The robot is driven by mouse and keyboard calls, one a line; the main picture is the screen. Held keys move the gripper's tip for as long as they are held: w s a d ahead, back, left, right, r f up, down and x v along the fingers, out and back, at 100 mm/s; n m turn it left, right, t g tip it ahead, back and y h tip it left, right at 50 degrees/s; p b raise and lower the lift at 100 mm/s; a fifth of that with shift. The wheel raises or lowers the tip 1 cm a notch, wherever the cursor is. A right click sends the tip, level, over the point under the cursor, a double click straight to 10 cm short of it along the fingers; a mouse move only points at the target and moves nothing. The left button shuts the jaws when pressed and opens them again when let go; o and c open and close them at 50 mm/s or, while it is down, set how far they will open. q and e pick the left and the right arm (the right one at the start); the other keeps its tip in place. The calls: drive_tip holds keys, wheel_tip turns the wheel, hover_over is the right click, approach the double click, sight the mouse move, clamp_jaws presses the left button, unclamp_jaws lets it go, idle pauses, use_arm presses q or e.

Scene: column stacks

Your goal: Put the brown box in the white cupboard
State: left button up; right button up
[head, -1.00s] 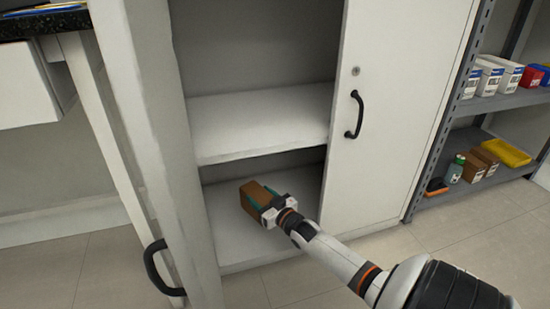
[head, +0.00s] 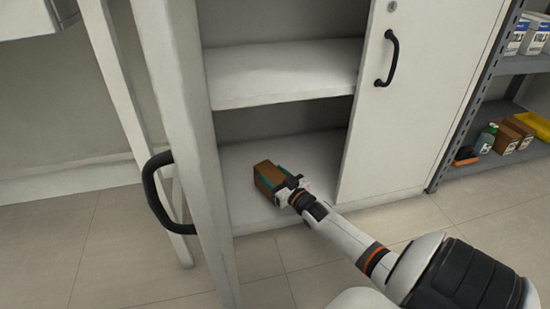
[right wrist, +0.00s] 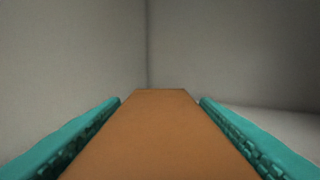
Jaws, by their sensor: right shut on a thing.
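The brown box (head: 268,177) is inside the white cupboard (head: 281,75), over its bottom shelf. My right gripper (head: 281,177) is shut on the box, with a teal finger along its side. In the right wrist view the brown box (right wrist: 160,135) lies between the two teal fingers, with the cupboard's inner corner beyond it. I cannot tell whether the box touches the shelf floor. The cupboard's left door stands open and its right door (head: 405,110) is closed. My left gripper is not in view.
The open door's black handle (head: 160,195) sticks out at the left. A grey shelf rack (head: 480,170) at the right holds brown boxes (head: 513,136), a green bottle (head: 486,138) and a yellow tray (head: 535,125). The middle shelf (head: 280,75) is bare.

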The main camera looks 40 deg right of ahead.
drive_tip(key=o, duration=1.1)
drive_tip(key=shift+s+r, duration=0.15)
drive_tip(key=shift+r, duration=0.05)
drive_tip(key=s+a+p, duration=0.1)
drive_tip(key=s+p, duration=0.6)
drive_tip(key=s, duration=0.4)
drive_tip(key=shift+s+a, duration=0.15)
drive_tip(key=shift+s, duration=0.15)
drive_tip(key=shift+f, duration=0.1)
